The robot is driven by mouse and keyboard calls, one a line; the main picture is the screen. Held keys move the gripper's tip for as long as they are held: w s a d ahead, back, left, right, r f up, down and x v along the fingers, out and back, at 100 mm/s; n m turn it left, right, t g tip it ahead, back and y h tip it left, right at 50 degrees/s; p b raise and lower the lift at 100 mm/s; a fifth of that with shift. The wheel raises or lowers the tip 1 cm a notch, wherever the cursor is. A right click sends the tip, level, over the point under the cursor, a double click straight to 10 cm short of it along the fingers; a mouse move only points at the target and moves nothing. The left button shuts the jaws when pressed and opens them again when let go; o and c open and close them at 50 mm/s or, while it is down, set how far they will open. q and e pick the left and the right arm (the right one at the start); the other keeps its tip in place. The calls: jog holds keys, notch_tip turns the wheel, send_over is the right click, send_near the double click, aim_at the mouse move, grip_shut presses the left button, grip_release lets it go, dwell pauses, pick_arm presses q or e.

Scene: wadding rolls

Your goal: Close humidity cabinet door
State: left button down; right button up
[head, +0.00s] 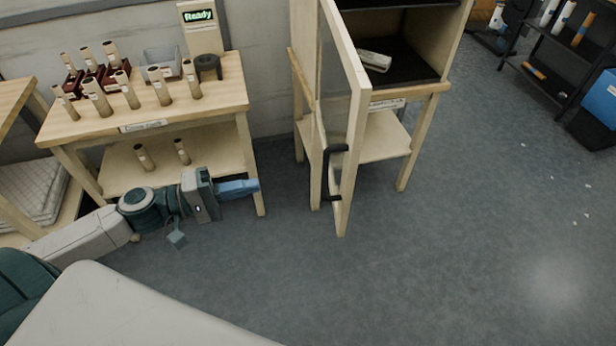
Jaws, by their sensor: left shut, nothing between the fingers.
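The humidity cabinet (446,46) stands on a wooden stand at the back, right of centre. Its door (356,95), a pale frame with a clear pane, stands wide open and points toward me. A black handle (328,172) is on the door's lower part. Inside the cabinet a small pale item (375,60) lies on the dark floor. My left gripper (252,186) is left of the door, apart from the handle, with its blue fingers shut and empty, pointing right. My right gripper is not in view.
A wooden bench (225,88) at left holds several paper rolls, a grey bin (162,62) and a display reading "Ready" (198,16). Its lower shelf (215,166) is close behind my left gripper. A black rack (545,62) stands at far right. The grey floor (440,270) in front is clear.

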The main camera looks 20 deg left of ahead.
pick_arm(q)
jog(key=p+x, duration=0.5)
jog(key=x, duration=0.7)
jog(key=shift+w+d, duration=0.2)
jog(key=shift+d, duration=0.05)
dwell(0.3)
dwell(0.4)
